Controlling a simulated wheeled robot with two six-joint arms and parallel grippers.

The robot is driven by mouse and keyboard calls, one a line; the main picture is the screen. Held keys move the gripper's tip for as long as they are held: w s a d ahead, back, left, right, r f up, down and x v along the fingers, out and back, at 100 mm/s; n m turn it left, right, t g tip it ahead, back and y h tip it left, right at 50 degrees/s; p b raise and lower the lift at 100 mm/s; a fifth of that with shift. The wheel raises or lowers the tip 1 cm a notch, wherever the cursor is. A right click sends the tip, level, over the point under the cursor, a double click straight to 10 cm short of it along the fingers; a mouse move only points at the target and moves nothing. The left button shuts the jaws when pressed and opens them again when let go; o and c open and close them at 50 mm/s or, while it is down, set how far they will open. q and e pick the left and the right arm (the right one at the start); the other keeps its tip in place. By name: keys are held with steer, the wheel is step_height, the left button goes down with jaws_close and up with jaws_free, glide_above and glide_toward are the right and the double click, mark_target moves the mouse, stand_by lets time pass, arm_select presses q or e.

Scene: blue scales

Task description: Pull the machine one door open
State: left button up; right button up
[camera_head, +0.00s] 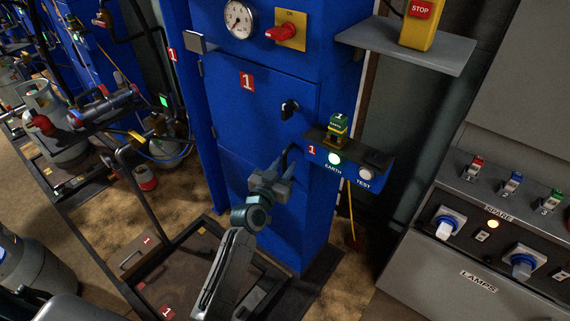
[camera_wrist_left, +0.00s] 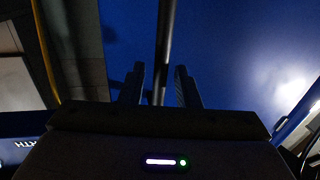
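The blue machine one door (camera_head: 225,105) carries a red "1" label and sits flush in the blue cabinet, looking shut. A black key-like latch (camera_head: 289,108) is at its right side. A dark bar handle (camera_head: 290,152) stands out lower right on the cabinet front, partly hidden by my left gripper (camera_head: 280,172). In the left wrist view, the two fingers of this gripper (camera_wrist_left: 160,88) are apart. The dark bar (camera_wrist_left: 165,40) runs between them in the picture, with gaps on both sides and no visible contact. My right gripper is not in view.
A small shelf box (camera_head: 348,165) with EARTH and TEST lights juts out right of the door. A grey switch console (camera_head: 480,240) stands at the right. A dark framed platform (camera_head: 185,265) lies at the cabinet's foot. A gas cylinder (camera_head: 60,125) stands at the left.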

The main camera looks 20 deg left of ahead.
arm_select(q)
steer(key=shift+w, duration=0.4)
jaws_close()
steer(key=shift+s, duration=0.1)
